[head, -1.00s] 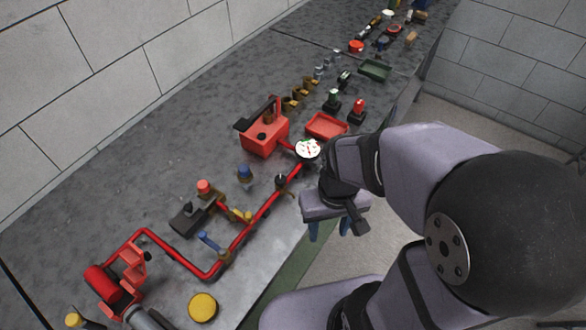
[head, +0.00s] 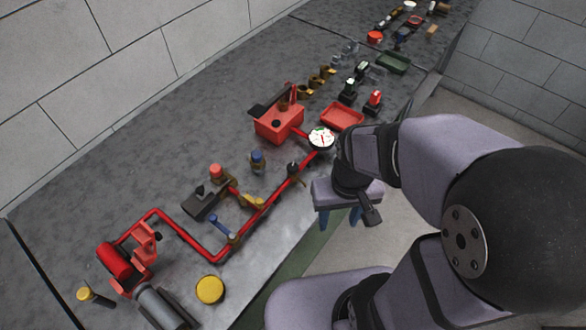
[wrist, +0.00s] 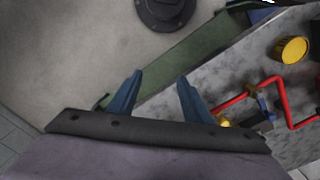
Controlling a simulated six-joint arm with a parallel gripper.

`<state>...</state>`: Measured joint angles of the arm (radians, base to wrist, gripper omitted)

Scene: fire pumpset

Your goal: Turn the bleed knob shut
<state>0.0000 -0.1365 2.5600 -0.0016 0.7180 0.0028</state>
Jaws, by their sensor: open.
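A small dark round knob (head: 293,170) stands on the red pipe (head: 270,200), below and left of the white gauge (head: 321,138). It may be the bleed knob; I cannot tell for sure. My gripper (head: 340,218) is off the front edge of the bench, to the right of this knob and apart from it. Its two blue fingers point down, spread and empty. In the wrist view my gripper (wrist: 160,80) is open over the floor and the bench's green edge, with nothing between the fingers. The dark knob is not clear in the wrist view.
The pipe also carries a blue lever (head: 217,225) and yellow fittings. A red pump (head: 115,260) and a yellow round cap (head: 210,290) are at the near end. A red box (head: 278,124), a red tray (head: 342,116) and a green tray (head: 393,62) stand farther along the grey bench.

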